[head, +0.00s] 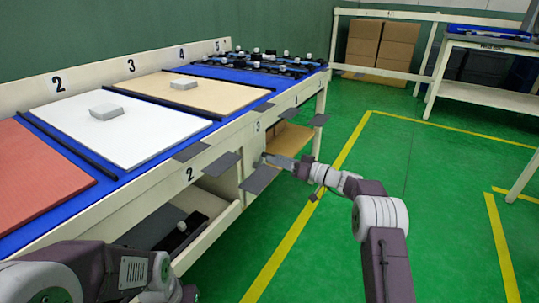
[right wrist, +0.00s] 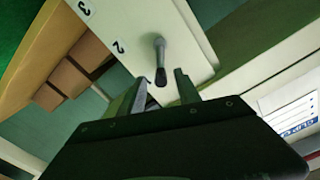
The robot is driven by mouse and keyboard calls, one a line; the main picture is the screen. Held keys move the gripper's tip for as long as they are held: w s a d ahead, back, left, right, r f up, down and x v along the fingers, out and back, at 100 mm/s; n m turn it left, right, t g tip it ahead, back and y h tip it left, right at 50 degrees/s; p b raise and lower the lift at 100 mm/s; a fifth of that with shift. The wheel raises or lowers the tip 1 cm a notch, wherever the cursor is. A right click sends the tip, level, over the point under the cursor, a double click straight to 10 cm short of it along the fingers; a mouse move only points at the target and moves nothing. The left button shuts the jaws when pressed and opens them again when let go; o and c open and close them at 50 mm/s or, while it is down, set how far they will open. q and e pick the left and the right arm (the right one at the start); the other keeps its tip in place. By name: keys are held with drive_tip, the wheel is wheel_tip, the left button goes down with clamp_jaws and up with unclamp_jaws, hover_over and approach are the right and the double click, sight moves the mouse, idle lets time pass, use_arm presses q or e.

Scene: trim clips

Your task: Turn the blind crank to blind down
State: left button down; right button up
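My right gripper (right wrist: 157,88) is open, with one finger on each side of the knob in the picture. I see no clear contact, and the depth between knob and fingers is hard to judge. In the head view, my right gripper (head: 277,162) is beside the bench's front; the crank cannot be made out there. My left arm shows at the lower left, its fingers unclear.
The long bench (head: 225,132) carries a red, a white (head: 90,135) and a tan board (head: 205,95) on blue. Grey flaps (head: 222,166) stick out from its front edge. Cardboard boxes (head: 380,43) stand at the back. The green floor right of the bench is open.

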drive_tip(key=p+v, duration=0.1)
drive_tip(key=v, duration=0.4)
drive_tip(key=shift+s+d+p, duration=0.15)
drive_tip(key=shift+p, duration=0.15)
